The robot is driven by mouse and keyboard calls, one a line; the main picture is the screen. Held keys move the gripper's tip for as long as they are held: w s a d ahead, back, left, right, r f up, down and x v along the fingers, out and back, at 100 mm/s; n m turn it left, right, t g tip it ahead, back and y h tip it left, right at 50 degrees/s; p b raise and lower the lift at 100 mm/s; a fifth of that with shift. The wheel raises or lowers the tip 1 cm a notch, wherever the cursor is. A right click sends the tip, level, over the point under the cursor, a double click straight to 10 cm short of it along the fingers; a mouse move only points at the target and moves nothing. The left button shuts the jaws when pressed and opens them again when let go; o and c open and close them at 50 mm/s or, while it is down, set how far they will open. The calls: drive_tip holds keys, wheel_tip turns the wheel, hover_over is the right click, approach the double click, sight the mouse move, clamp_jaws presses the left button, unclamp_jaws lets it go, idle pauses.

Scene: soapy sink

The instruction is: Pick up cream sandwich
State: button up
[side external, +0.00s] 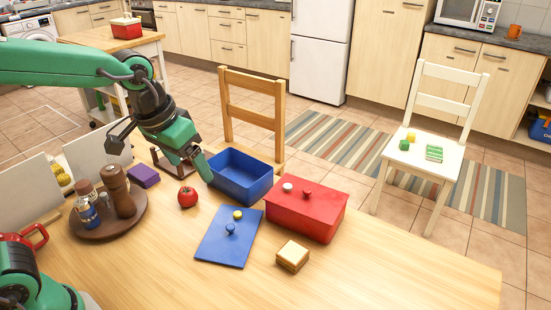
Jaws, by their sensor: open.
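The cream sandwich (292,256) is a small square block with a pale cream top and brown sides. It lies flat on the wooden table, in front of the red box, with nothing touching it. My gripper (197,162) is open above the table, behind the tomato and at the left side of the blue box. It is well to the left of and behind the sandwich. I see nothing held in it, though the jaws are partly hidden by its own body.
A tomato (187,197) and a round tray (84,234) of shakers stand left. The front right table is clear.

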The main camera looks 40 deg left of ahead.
drive_tip(key=w+d+f+g, duration=0.2)
drive_tip(key=w+d+f, duration=0.45)
drive_tip(key=d, duration=0.25)
drive_tip(key=g, duration=0.1)
hover_over(291, 253)
drive_tip(key=shift+y, duration=0.4)
wheel_tip(291, 253, down, 9)
drive_tip(key=shift+w+f, duration=0.1)
drive_tip(key=shift+f, duration=1.25)
drive_tip(key=shift+f, duration=0.15)
drive_tip(key=shift+f, duration=2.45)
drive_tip(key=shift+c, duration=0.5)
drive_tip(key=c, duration=1)
